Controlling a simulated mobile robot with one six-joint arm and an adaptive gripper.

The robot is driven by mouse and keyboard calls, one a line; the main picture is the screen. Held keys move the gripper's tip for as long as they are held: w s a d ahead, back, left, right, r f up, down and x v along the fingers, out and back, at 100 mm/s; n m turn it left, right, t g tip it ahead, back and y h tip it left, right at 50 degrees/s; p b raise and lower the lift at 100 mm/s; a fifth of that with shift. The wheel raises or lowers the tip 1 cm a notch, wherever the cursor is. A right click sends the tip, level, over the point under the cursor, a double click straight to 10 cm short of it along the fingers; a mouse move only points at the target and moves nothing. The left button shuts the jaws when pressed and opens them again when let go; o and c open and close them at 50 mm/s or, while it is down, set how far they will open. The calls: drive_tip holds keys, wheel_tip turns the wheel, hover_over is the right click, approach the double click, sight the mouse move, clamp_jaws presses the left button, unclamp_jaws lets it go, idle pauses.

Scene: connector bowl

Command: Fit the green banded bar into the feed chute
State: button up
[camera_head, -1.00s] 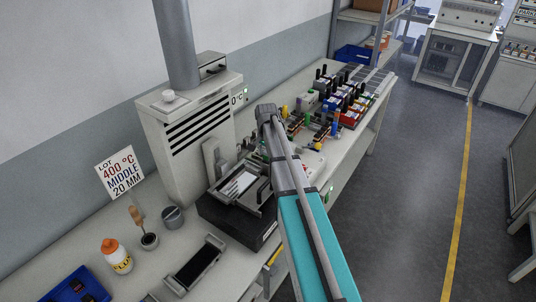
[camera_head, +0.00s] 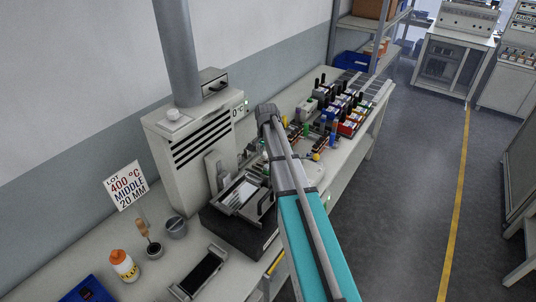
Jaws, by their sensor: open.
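My arm rises from the bottom right, and its bent joint stands in front of the bench. My gripper cannot be made out; the arm hides whatever lies behind it. A small green upright piece (camera_head: 305,129) stands among coloured parts right of the arm; it is too small to show bands. A dark-based unit with a slanted, pale-lined metal channel (camera_head: 240,193) sits on the bench left of the arm. It may be the feed chute, but I cannot tell. The arm covers its right side.
A grey furnace-like cabinet (camera_head: 188,150) with a flue stands against the wall. A sign (camera_head: 126,186) reads 400 °C, MIDDLE, 20 MM. The floor right is clear.

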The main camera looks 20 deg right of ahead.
drive_tip(key=shift+r+p, duration=2.55)
drive_tip(key=shift+r, duration=0.35)
drive_tip(key=s+a+n, duration=0.5)
drive_tip(key=s+a, duration=0.2)
drive_tip(key=s, duration=0.5)
drive_tip(key=s+a+n, duration=0.6)
drive_tip(key=s+a, duration=0.2)
drive_tip(key=s, duration=0.3)
drive_tip(key=shift+s, duration=0.4)
wheel_tip(320, 180, down, 9)
drive_tip(key=b, duration=0.9)
drive_tip(key=shift+f, duration=0.2)
